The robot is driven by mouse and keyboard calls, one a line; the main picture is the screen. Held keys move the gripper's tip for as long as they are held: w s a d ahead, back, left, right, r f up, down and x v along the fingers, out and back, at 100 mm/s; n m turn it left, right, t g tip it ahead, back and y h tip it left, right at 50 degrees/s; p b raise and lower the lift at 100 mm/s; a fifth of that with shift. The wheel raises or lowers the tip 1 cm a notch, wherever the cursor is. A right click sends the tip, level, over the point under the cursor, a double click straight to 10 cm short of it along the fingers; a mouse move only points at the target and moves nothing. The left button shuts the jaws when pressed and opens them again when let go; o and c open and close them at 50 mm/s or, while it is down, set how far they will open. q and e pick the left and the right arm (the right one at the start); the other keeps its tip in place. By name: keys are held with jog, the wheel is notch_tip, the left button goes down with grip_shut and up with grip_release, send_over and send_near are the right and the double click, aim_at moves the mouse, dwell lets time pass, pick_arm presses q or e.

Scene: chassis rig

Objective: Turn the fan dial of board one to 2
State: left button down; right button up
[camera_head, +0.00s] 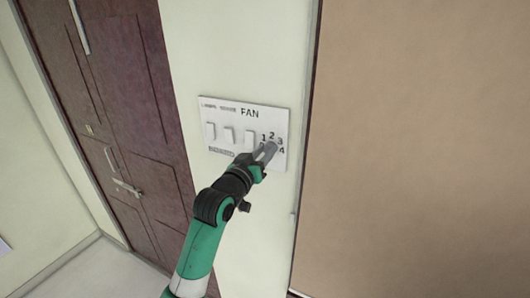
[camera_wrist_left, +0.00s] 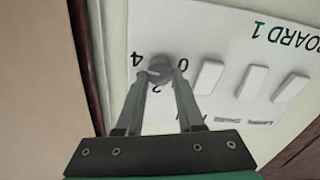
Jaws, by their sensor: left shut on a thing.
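Board one (camera_head: 276,117) is a white switch panel on the pale wall, with FAN printed at its top and the numbers 1 to 4 at its right end. The wrist view shows the panel (camera_wrist_left: 225,22) upside down, labelled BOARD 1. The fan dial (camera_wrist_left: 161,66) is a round grey knob beside the numbers 0, 2 and 4. My left gripper (camera_head: 267,150) is shut on the dial, one finger on each side, as the left wrist view (camera_wrist_left: 161,73) shows. In the head view the gripper hides the dial. I cannot tell which number the dial points to. My right gripper is not in view.
Several white rocker switches (camera_head: 229,133) sit in a row to the left of the dial. A dark brown door (camera_head: 120,90) is to the left. A tan panel (camera_head: 420,140) fills the right, close beside the board.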

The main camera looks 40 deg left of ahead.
pick_arm(q)
jog(key=shift+n, duration=0.4)
jog(key=n, duration=0.3)
jog(key=shift+n+p, duration=0.4)
jog(key=n, duration=0.5)
jog(key=shift+a+f+p, duration=0.1)
jog(key=shift+f+p, duration=0.05)
jog(key=shift+p, duration=0.15)
jog(key=shift+f+n+p, duration=0.15)
jog(key=shift+n+p, duration=0.1)
jog(key=shift+n, duration=2.3)
jog(key=shift+f+n+p, duration=0.1)
jog(key=shift+n+p, duration=0.1)
jog(key=shift+n, duration=2.35)
jog(key=c, duration=0.5)
grip_release()
jog(key=shift+r, duration=0.1)
